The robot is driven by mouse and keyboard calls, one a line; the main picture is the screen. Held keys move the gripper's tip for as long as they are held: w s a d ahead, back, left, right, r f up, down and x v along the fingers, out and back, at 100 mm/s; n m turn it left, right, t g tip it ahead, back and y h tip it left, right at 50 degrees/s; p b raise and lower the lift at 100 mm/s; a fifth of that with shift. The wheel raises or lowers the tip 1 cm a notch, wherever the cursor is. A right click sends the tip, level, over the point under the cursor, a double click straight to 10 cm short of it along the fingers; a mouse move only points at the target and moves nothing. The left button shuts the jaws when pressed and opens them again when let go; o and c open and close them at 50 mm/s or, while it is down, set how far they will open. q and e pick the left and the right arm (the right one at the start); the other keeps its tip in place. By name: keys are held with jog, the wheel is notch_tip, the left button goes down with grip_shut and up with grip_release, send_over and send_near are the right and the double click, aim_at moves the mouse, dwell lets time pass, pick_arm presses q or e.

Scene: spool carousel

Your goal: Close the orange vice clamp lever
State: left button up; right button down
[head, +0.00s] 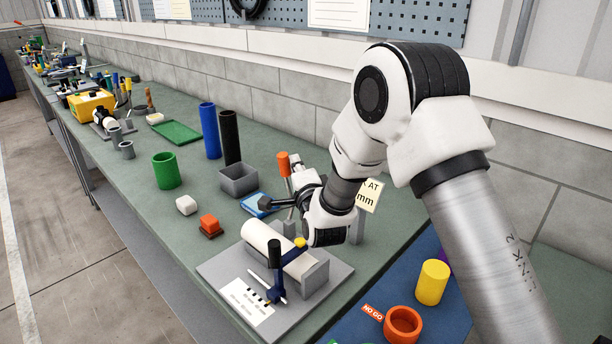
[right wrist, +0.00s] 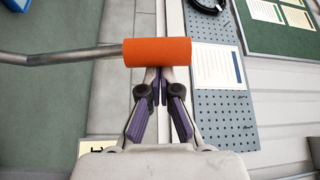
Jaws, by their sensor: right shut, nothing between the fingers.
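The vice (head: 225,267) has a grey base plate with a white cylinder (head: 283,248) lying on it. The clamp lever, a metal rod with an orange grip (head: 283,164), stands nearly upright behind the cylinder. In the right wrist view the orange grip (right wrist: 157,51) lies across the picture, its rod running off to the left. My right gripper (head: 288,187) is shut and empty beside the lever. Its fingertips (right wrist: 157,72) are at the grip's near edge; I cannot tell whether they touch. The lever's foot is hidden behind my gripper and wrist. My left gripper is not in view.
A black-handled blue clamp (head: 274,270) stands at the front of the vice. A grey open box (head: 239,180), a blue tube (head: 210,131) and a black tube (head: 230,137) stand behind. An orange ring (head: 403,325) and a yellow cylinder (head: 432,282) are at right.

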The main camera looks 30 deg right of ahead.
aim_at(281, 167)
jog(key=a+n+b, duration=0.1)
jog(key=a+t+b, duration=0.1)
jog(key=s+a+f+n+b, duration=0.1)
jog(key=b, duration=0.1)
jog(key=shift+s+a+n+t, duration=0.1)
jog(key=shift+a+n+t, duration=0.2)
jog(key=shift+a, duration=0.05)
jog(key=shift+s+a+r+n+y+b, duration=0.1)
jog(key=shift+s+a+n+y+b, duration=0.1)
jog(key=shift+a+n+b, duration=0.15)
jog(key=shift+s+a+r+n+y+b, duration=0.1)
jog(key=shift+a+n+y+b, duration=0.15)
jog(key=shift+a+b, duration=0.1)
